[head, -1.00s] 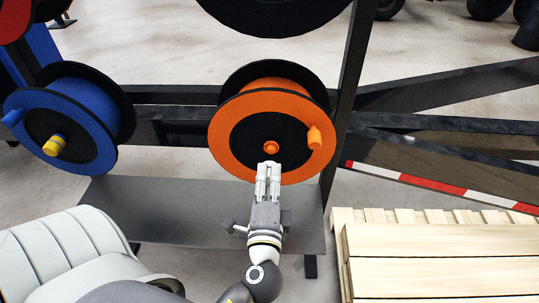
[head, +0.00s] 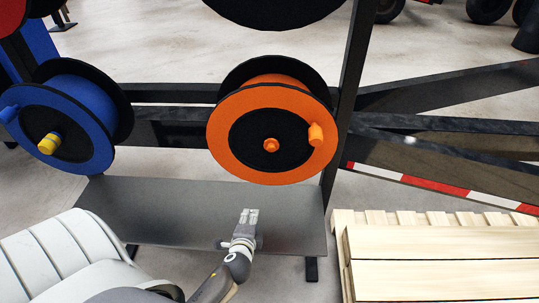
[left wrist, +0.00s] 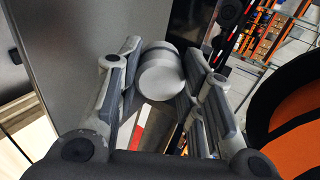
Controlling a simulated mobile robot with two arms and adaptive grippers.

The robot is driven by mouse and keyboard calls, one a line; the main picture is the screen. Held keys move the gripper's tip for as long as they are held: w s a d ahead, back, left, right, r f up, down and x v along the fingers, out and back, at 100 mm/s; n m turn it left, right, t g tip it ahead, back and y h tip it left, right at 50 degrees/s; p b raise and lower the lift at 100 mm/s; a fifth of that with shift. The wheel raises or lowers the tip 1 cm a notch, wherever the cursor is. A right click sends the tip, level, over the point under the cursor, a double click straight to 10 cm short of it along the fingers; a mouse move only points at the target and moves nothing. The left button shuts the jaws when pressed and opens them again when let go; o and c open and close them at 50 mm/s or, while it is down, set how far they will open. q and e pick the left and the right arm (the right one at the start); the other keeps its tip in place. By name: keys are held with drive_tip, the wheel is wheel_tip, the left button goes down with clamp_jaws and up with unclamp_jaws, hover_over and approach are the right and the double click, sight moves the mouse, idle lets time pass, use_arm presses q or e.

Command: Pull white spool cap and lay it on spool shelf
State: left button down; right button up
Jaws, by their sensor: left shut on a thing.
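The white spool cap (left wrist: 160,72) is a short pale cylinder between the fingers of my left gripper in the left wrist view. My left gripper (head: 249,215) is shut on it; the fingers also show in the left wrist view (left wrist: 161,85). In the head view the gripper is over the grey spool shelf (head: 150,205), below the orange spool (head: 224,132). The cap cannot be told apart from the pale fingertips there. Whether it touches the shelf is not clear. My right gripper is not in view.
A blue spool (head: 95,155) with a yellow hub piece (head: 49,143) hangs at the left. A dark post (head: 345,90) stands right of the orange spool. Wooden pallets (head: 440,255) lie at the right. The shelf's surface looks bare around the gripper.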

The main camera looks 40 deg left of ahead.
use_arm(q)
drive_tip(key=shift+g, duration=0.5)
drive_tip(key=f, duration=0.1)
drive_tip(key=a+f, duration=0.1)
drive_tip(key=s+a+f, duration=0.1)
drive_tip(key=f, duration=0.1)
drive_tip(key=shift+a+f, duration=0.1)
drive_tip(key=shift+a, duration=0.1)
drive_tip(key=shift+f+n+b, duration=0.3)
drive_tip(key=shift+f+b, duration=1.25)
drive_tip(key=shift+b, duration=0.2)
drive_tip(key=c, duration=1.1)
unclamp_jaws()
drive_tip(key=shift+o, duration=1)
drive_tip(key=o, duration=0.5)
drive_tip(key=shift+s+f, duration=0.1)
